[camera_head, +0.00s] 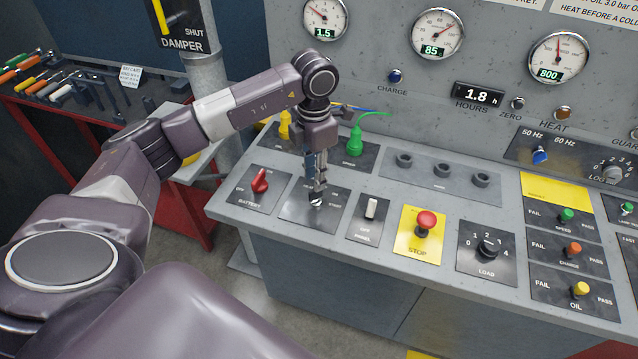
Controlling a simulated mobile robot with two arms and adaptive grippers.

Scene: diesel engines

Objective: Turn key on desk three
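The grey control desk (330,222) has a dark key-switch plate (296,212) near its left end, with a START label partly showing. A small silvery key or key switch (316,203) is on this plate. My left gripper (317,192) points straight down over it, with its fingertips at or just above the silvery part. The fingers look close together. I cannot tell whether they grip the key. The gripper hides part of the plate and its labels. My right gripper is out of view.
A red battery switch (260,182) lies left of the key plate, and a white panel rocker (371,208) lies right of it. Beyond are a red stop button (427,220) and a load knob (487,249). Yellow (285,122) and green (355,141) plugs stand behind the gripper.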

